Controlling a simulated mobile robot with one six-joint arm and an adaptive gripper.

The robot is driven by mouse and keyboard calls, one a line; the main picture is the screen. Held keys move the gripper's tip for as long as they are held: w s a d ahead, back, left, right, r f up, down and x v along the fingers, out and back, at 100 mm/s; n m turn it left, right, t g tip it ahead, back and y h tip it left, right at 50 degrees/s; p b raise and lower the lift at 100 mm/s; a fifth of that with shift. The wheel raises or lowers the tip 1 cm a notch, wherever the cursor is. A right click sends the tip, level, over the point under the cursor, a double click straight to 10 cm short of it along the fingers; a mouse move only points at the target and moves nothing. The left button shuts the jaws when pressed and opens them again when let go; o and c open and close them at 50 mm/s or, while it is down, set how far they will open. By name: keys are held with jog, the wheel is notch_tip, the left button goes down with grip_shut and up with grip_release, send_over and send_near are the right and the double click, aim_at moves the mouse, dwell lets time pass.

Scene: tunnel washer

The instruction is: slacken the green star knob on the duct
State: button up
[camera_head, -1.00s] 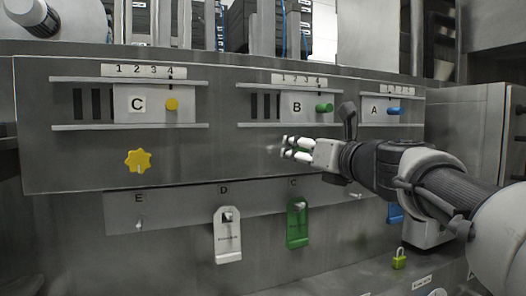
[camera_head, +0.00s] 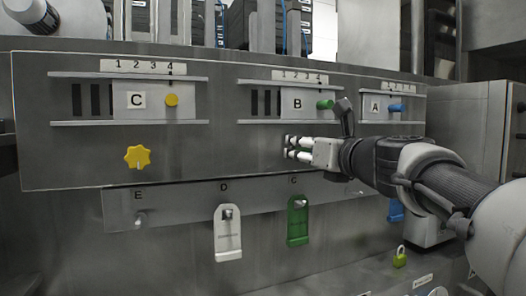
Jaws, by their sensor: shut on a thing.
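The green star knob (camera_head: 292,153) is on the grey duct panel, below the slide marked B. It is mostly hidden by my fingers, and only a little green shows between them. My gripper (camera_head: 291,147) reaches in from the right with its white fingers level, one above the other. It is shut on the knob. How far the knob is turned cannot be seen.
A yellow star knob (camera_head: 137,157) sits left on the same panel. Slides C (camera_head: 150,102), B (camera_head: 297,103) and A (camera_head: 375,107) run above. Below hang a white tag (camera_head: 228,240), a green tag (camera_head: 298,226) and a blue tag (camera_head: 395,211). A green padlock (camera_head: 399,257) is lower right.

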jog(key=n+b, duration=0.2)
jog(key=n, duration=0.2)
jog(key=shift+a+f, duration=0.1)
jog(key=n+b, duration=0.2)
jog(key=n, duration=0.2)
jog(key=shift+s+a+n+b, duration=0.1)
jog(key=shift+n+b, duration=0.25)
jog(key=shift+n, duration=0.05)
jog(key=n+b, duration=0.2)
jog(key=n, duration=0.2)
jog(key=shift+f+n+b, duration=0.1)
jog(key=shift+n+b, duration=0.2)
jog(key=shift+f+n+b, duration=0.15)
jog(key=shift+n+b, duration=1.3)
jog(key=shift+n, duration=2.05)
jog(key=shift+f+n+b, duration=0.2)
jog(key=shift+n+b, duration=1.25)
jog(key=shift+n, duration=2.05)
jog(key=shift+f+n+b, duration=0.15)
jog(key=shift+n+b, duration=1.3)
jog(key=shift+n, duration=2.05)
jog(key=o, duration=1.1)
jog(key=shift+r, duration=0.15)
jog(key=shift+c, duration=0.2)
